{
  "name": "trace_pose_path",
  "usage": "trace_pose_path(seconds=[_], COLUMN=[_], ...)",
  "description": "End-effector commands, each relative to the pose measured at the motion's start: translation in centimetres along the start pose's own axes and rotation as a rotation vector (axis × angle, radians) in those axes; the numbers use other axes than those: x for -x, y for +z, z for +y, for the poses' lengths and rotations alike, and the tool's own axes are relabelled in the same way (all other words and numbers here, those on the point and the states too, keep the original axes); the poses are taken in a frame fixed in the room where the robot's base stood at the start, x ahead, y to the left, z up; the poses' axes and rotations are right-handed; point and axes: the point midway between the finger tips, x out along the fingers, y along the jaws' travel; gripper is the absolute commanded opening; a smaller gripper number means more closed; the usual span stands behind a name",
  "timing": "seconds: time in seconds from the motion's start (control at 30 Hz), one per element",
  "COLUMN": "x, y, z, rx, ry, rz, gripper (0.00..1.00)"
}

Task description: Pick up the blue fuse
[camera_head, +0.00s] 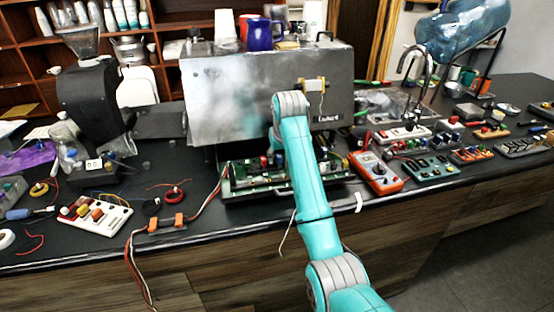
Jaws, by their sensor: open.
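My teal and grey arm rises from the bottom and bends at a grey joint in front of the steel brewer (225,95). My gripper is hidden behind the arm, so its fingers cannot be made out. A green circuit board (245,185) lies on the counter below the brewer, with small red and blue parts on it, partly covered by my arm. I cannot tell whether one of them is the blue fuse. A white block (115,222) at the left holds several coloured pieces, including yellow and red ones; no blue fuse can be singled out there.
An orange multimeter (376,175) lies right of the board. Several small component boards (432,168) fill the counter further right. A red and white cable (205,208) with an orange clip (165,222) hangs over the front edge. A black grinder (92,110) stands at the left.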

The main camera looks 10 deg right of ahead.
Motion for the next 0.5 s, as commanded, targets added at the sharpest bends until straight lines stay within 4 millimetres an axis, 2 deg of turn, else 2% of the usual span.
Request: trace_pose_path(seconds=[0.23, 0.27, 0.43, 0.5], x=[-0.39, -0.39, -0.38, -0.38], y=[0.24, 0.24, 0.23, 0.24], z=[0.01, 0.01, 0.01, 0.01], rx=[0.000, 0.000, 0.000, 0.000], ry=[0.000, 0.000, 0.000, 0.000], rz=[0.001, 0.001, 0.001, 0.001], gripper=[0.45, 0.42, 0.00, 0.00])
